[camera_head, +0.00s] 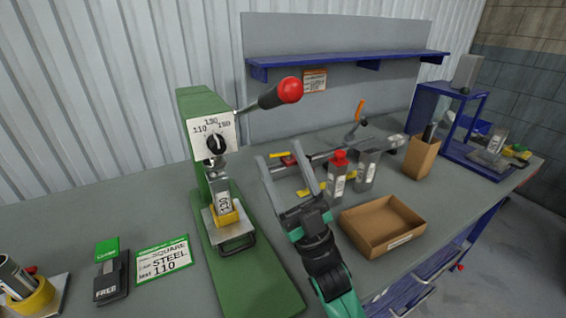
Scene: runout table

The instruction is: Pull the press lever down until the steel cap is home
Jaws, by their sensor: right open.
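The green press (194,107) stands on the table left of centre. Its lever (262,101) slants up to the right and ends in a red knob (291,90). A white dial plate with a black knob (215,145) is on its front. A grey steel piece labelled 110 (223,202) sits upright in a yellow holder under the ram; I cannot tell how deeply it is seated. My right gripper (281,155) is open and empty, fingers pointing up, right of the press and below the lever knob in the picture. My left gripper is not in view.
A card reading SQUARE STEEL 110 (163,260) and a green-and-black device (110,272) lie left of the press. Labelled grey containers (338,178), an open cardboard tray (384,227) and a brown box (421,158) stand to the right. A blue shelf (345,61) hangs behind.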

